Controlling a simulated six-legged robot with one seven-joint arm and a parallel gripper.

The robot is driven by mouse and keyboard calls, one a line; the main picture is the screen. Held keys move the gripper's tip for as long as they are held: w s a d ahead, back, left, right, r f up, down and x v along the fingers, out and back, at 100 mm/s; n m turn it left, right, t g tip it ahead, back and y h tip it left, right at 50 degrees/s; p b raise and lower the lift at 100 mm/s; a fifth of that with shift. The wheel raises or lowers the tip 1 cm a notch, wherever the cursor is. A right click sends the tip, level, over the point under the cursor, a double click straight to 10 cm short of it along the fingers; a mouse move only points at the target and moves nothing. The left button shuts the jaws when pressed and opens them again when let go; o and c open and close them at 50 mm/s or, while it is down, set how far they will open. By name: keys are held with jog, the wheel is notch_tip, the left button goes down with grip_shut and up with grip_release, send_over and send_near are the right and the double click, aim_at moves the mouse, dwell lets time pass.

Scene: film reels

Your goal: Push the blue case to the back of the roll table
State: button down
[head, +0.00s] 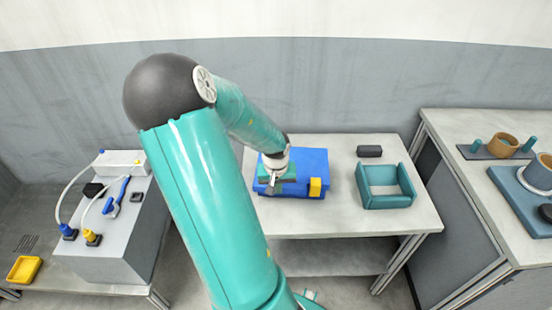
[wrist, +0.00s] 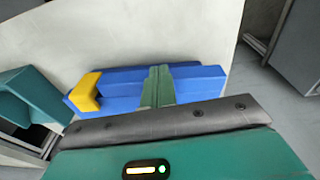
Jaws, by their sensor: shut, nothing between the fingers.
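The blue case (head: 312,162) lies flat on the left part of the pale roll table (head: 345,218), with a yellow block-like part (head: 315,187) at its front right. Some bare tabletop shows in front of it. My gripper (head: 275,182) is shut and empty, over the near left part of the case. In the wrist view my green fingers (wrist: 160,72) are together in front of the blue case (wrist: 205,80) and hide part of its middle. I cannot tell whether they touch it.
A teal open frame (head: 388,202) stands to the right of the case, with a small dark grey block (head: 369,151) behind it. A side bench (head: 450,135) with wooden cups is at the right. A grey box unit (head: 115,240) with hoses is at the left.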

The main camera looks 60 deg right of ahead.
jog(key=shift+w+d, duration=0.95)
jog(key=shift+d, duration=0.8)
jog(key=shift+w+d, duration=0.9)
jog(key=shift+d, duration=0.8)
jog(key=shift+w+d, duration=0.95)
jog(key=shift+d, duration=0.8)
jog(key=shift+s+a, duration=0.4)
jog(key=shift+a, duration=0.3)
jog(key=shift+s+a, duration=0.35)
jog(key=shift+a, duration=0.35)
jog(key=shift+r, duration=3.05)
